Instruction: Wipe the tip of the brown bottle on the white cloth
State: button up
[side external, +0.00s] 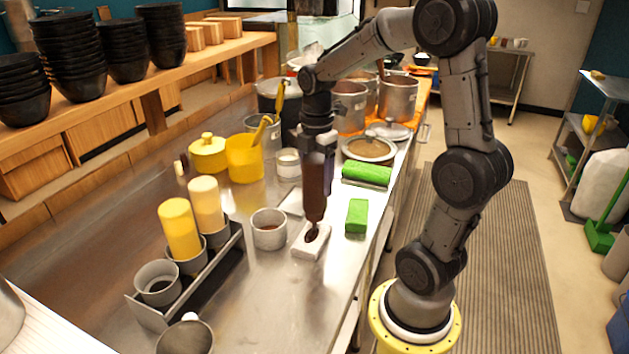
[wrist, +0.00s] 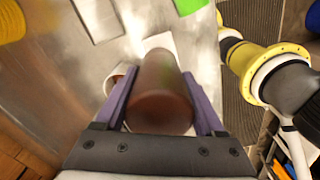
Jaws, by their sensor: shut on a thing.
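The brown bottle (side external: 314,188) is held upside down in my gripper (side external: 317,150), its tip pointing down. The tip is at the white cloth (side external: 309,248), over a dark brown smear or spot near the cloth's upper part. I cannot tell whether the tip presses on the cloth or hovers just above it. In the wrist view the brown bottle (wrist: 160,95) sits between the two purple fingers of my gripper (wrist: 160,105), which are shut on its sides. Part of the white cloth (wrist: 158,42) shows beyond the bottle; the tip is hidden there.
A small metal cup (side external: 269,230) stands left of the cloth. A green block (side external: 357,216) lies to the right, a green roll-shaped item (side external: 367,175) behind it. A metal rack (side external: 205,284) holds pale and yellow bottles at left. The counter in front of the cloth is clear.

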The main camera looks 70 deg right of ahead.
aim_at(317, 157)
jog(key=shift+d, duration=0.15)
jog(key=shift+r, duration=3.05)
